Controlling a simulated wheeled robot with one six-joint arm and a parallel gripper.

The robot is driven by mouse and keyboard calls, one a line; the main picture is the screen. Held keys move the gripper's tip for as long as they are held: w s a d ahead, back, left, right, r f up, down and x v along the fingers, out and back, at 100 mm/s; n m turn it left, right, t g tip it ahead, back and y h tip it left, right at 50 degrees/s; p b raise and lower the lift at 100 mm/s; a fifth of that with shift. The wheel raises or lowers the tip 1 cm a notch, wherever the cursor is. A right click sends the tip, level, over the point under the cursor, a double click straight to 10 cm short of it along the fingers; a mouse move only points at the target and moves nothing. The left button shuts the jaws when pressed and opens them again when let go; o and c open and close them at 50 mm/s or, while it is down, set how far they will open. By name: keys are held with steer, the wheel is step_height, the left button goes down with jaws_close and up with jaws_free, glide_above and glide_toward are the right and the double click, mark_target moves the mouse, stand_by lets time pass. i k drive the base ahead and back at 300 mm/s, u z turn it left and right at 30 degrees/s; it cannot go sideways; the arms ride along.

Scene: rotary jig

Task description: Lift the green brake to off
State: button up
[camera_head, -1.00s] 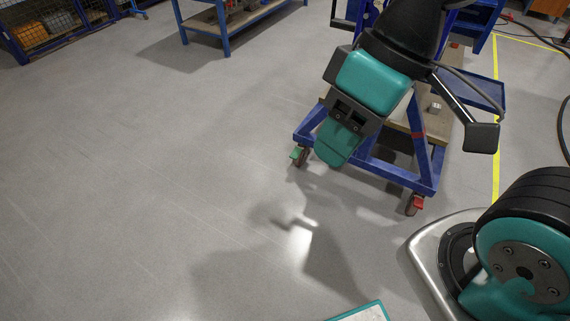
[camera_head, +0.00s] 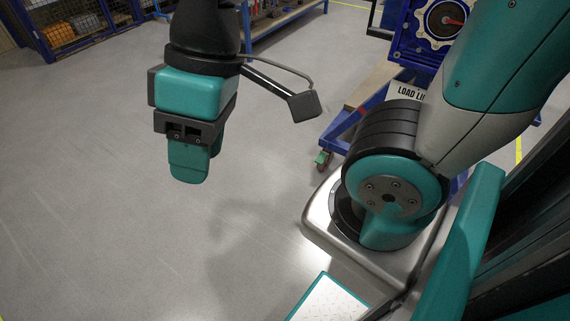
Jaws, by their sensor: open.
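The green brake (camera_head: 322,158) is a small green pedal on the caster at the near left corner of the blue jig cart (camera_head: 345,132). It is small in the picture, and I cannot tell whether it is up or down. My gripper (camera_head: 189,168) hangs in the left half of the picture, fingers pointing down, open and empty. It is well to the left of the brake and apart from it. My own arm hides much of the cart's right side and its other near caster.
A blue workbench (camera_head: 290,18) stands at the back, and a blue mesh cage (camera_head: 78,28) at the far left. A gear-like rotary plate (camera_head: 447,18) sits on the jig's blue upright. The grey floor (camera_head: 120,240) is clear at left and front.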

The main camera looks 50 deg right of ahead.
mark_target(322, 156)
steer(key=z, duration=0.1)
steer(key=i, duration=1.05)
steer(key=z, duration=0.75)
